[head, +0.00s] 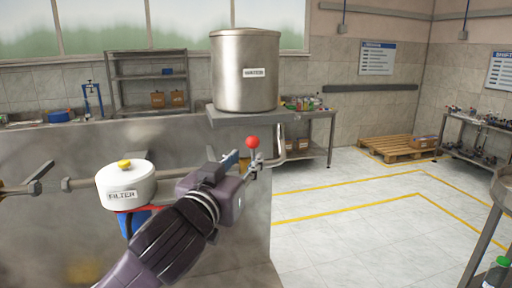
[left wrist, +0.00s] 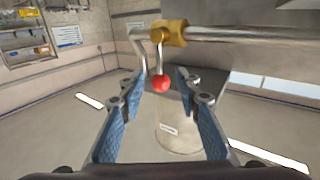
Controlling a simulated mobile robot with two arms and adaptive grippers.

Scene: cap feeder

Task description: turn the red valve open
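The red valve shows as a red ball knob (head: 253,142) on a thin metal lever, standing up beside the pipe under the water tank. In the left wrist view the red knob (left wrist: 161,83) hangs from a brass valve body (left wrist: 170,32) on a metal pipe, as that view is upside down. My left gripper (head: 241,163) reaches the valve from the left and partly hides it in the head view. In the left wrist view my left gripper (left wrist: 156,82) is open, its blue fingers on either side of the knob, with gaps showing. My right gripper is not in view.
A steel water tank (head: 245,75) stands on a shelf (head: 240,120) above the valve. A white filter housing (head: 126,185) with a yellow knob sits on the pipe at the left. Floor (head: 350,210) with yellow lines is clear at the right. A pallet (head: 393,148) lies farther back.

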